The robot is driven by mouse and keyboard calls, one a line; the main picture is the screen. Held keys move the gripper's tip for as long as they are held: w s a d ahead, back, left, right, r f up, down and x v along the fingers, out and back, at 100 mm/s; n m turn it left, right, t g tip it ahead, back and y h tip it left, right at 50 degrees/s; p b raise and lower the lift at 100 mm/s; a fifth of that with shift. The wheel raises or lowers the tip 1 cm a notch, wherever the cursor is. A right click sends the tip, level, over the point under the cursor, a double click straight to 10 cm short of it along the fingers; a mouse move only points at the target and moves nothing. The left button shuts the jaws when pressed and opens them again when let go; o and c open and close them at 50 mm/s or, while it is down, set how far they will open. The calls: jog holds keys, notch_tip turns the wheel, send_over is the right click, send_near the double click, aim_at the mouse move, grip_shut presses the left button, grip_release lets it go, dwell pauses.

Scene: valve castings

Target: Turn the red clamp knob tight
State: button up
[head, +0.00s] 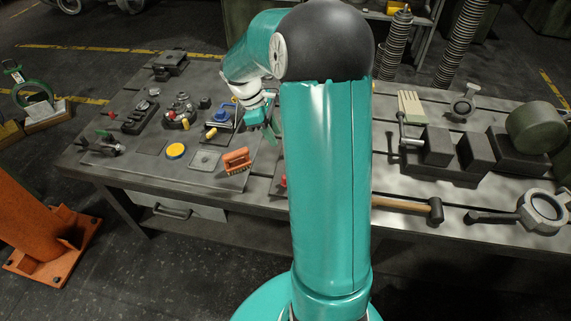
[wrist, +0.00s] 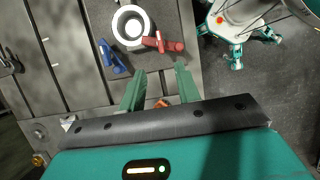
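A red clamp part with a rounded knob end (wrist: 172,46) lies in the upper middle of the wrist view, against a white ring-shaped cylinder (wrist: 118,22). It is beyond my fingertips, apart from them. My gripper (wrist: 160,70) is open, its two green fingers well apart with nothing held between them. In the head view my gripper (head: 262,112) is small, over the bench left of my arm. A small red patch (head: 283,182) shows at my arm's left edge; I cannot tell whether it is the same clamp. My arm hides the bench behind it.
On the bench are an orange brush-like block (head: 237,158), a yellow round lid (head: 175,151) and several small fittings. A hammer (head: 434,210) and dark blocks (head: 475,153) lie right of my arm.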

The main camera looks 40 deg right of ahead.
jog(key=x, duration=1.3)
jog(key=shift+s+f, duration=0.15)
jog(key=shift+f, duration=0.2)
grip_shut()
